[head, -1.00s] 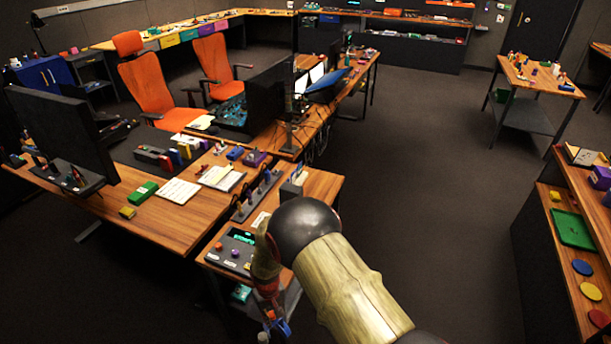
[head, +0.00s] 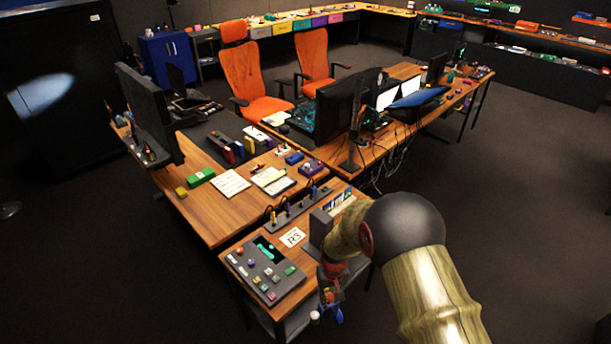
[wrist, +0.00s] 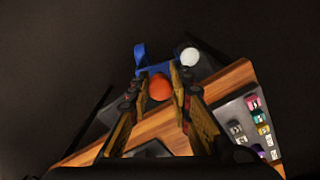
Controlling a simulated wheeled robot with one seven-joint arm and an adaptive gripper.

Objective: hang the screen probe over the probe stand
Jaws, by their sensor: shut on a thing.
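My gripper (head: 328,292) hangs just off the right front edge of the near desk. In the wrist view its fingers (wrist: 160,95) are closed around a blue piece (wrist: 142,58) with an orange ball and a white ball (wrist: 190,56) beside it. I take this as the screen probe; its blue part also shows below the gripper in the head view (head: 337,315). A dark rack (head: 286,214) with several upright handled tools stands on the desk behind the panel. It may be the probe stand, but I cannot tell for sure.
A grey button panel (head: 264,272) lies on the desk's near end, left of my gripper. A white card marked R3 (head: 292,237) lies behind it. A grey block (head: 320,226) stands close behind my arm. The floor at right is clear.

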